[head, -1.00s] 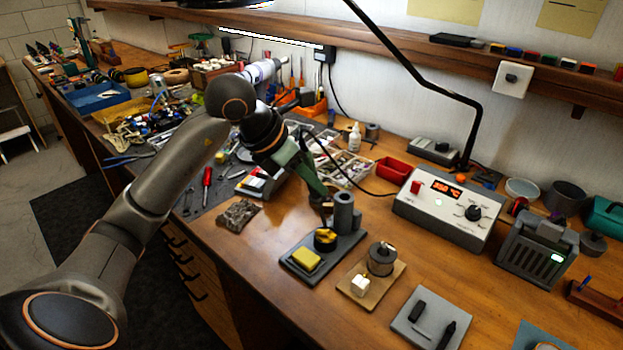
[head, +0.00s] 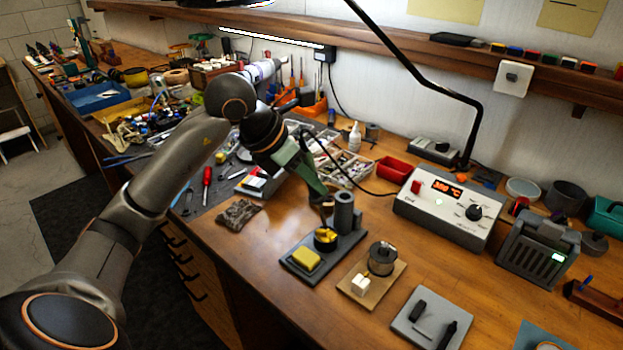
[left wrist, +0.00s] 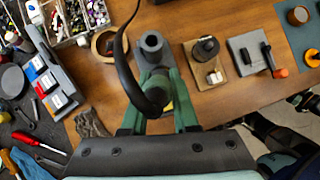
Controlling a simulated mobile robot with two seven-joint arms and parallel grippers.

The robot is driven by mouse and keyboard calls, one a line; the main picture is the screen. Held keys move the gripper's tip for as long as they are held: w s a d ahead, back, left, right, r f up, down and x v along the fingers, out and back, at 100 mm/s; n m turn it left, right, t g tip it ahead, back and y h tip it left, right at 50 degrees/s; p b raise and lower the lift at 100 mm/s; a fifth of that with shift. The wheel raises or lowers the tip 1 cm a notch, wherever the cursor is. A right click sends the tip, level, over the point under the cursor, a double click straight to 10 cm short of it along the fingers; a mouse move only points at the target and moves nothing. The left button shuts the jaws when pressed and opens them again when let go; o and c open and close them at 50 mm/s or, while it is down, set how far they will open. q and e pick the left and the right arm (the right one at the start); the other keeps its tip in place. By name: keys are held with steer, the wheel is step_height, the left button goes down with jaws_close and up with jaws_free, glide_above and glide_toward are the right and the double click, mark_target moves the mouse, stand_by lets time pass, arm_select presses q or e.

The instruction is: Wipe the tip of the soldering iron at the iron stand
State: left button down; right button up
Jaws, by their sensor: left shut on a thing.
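The iron stand (head: 345,247) is a dark grey base on the wooden bench. It carries an upright grey holder tube (head: 344,210), a round cup of brass wool (head: 326,236) and a yellow sponge (head: 306,259). My left gripper (head: 322,196), with green fingers, is just above the brass wool cup, beside the holder tube. It is shut on the soldering iron, whose black handle and cord (left wrist: 135,82) arc up between the fingers in the left wrist view. The iron's tip is hidden, so I cannot tell whether it touches the brass wool. My right gripper is out of view.
The soldering station (head: 447,218) with a lit red display stands behind right, joined by the cord. A crumpled cloth (head: 238,214) lies left. Clear bench surrounds the stand.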

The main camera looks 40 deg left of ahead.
arm_select(q)
steer(key=shift+f+b, duration=0.6)
stand_by(2.2)
steer(key=shift+r, duration=0.1)
stand_by(0.5)
